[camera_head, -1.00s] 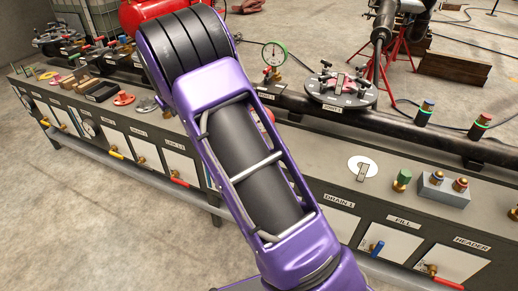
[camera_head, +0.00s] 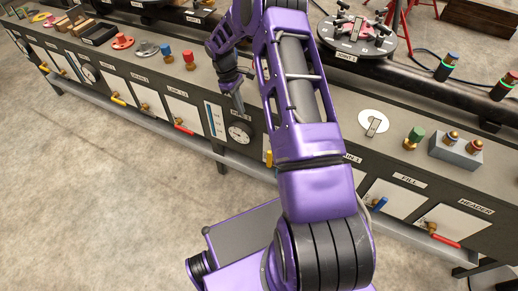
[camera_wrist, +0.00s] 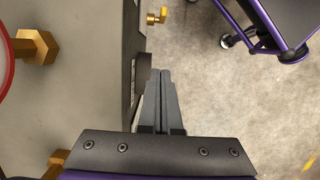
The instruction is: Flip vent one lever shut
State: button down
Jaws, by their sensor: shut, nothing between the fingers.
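My gripper (camera_head: 237,106) is shut and empty, pointing down beside the front edge of the bench. In the wrist view its two dark fingers (camera_wrist: 160,88) lie together close to the bench front. A short yellow lever (camera_head: 268,158) hangs on the bench front, right of the gripper and partly behind my arm. A brass fitting with a yellow handle (camera_wrist: 158,17) shows in the wrist view, beyond the fingertips and apart from them. I cannot read a vent one label; my arm hides part of the front panel.
A round gauge (camera_head: 240,133) sits on the bench front just below my gripper. Red levers (camera_head: 184,128) and yellow levers (camera_head: 118,100) line the front to the left. A blue lever (camera_head: 380,204) is right of my arm. The floor in front is clear.

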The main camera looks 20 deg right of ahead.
aim_at(271, 157)
jog(key=s+d+b+x, duration=0.1)
jog(key=x, duration=0.9)
jog(key=s+d+r+b+x, duration=0.1)
jog(key=s+x, duration=0.1)
jog(key=x, duration=0.9)
jog(key=shift+d, duration=0.25)
jog(key=shift+s+d+r, duration=0.15)
jog(key=shift+s+d, duration=0.05)
